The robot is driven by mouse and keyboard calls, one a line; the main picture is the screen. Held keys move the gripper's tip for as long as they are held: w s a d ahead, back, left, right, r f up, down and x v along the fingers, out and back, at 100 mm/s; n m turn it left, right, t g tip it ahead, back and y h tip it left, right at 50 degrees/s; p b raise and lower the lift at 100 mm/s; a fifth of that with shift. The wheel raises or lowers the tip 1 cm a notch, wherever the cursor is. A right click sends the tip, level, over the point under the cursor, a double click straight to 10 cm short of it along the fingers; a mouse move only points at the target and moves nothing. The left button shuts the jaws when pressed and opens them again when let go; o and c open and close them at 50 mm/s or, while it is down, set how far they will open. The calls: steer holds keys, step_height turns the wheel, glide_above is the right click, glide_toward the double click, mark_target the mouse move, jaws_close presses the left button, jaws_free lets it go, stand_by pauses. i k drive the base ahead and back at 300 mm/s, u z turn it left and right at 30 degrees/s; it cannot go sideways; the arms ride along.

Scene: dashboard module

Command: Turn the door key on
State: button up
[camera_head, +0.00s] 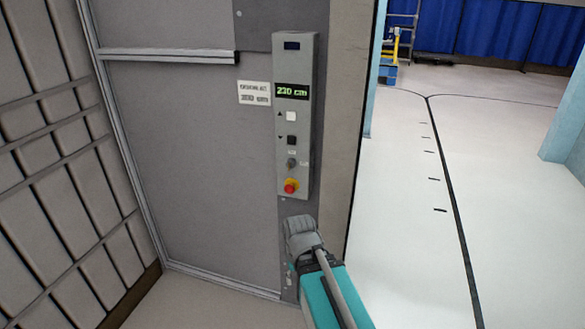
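A tall grey control panel (297,115) is fixed upright on the dark grey wall strip. It carries a small round key switch (291,163) between two small labels, too small to read. The key's turned position cannot be made out. My gripper (301,234) seems to be the grey end of my teal arm, just below the panel and apart from the key switch. Its fingers cannot be made out. A small pale fitting (289,281) shows low on the strip beside my arm; its details are unclear.
The panel has a lit display (292,91) reading about 230 cm, a white button (291,116), a black button (291,142) and a red emergency stop (291,187). A white sign (254,93) is on the grey wall. Open floor (415,240) lies right.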

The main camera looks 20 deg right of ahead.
mark_target(291, 163)
steer(key=z, duration=0.05)
steer(key=k, duration=1.2)
steer(key=z, duration=0.9)
steer(key=i, duration=1)
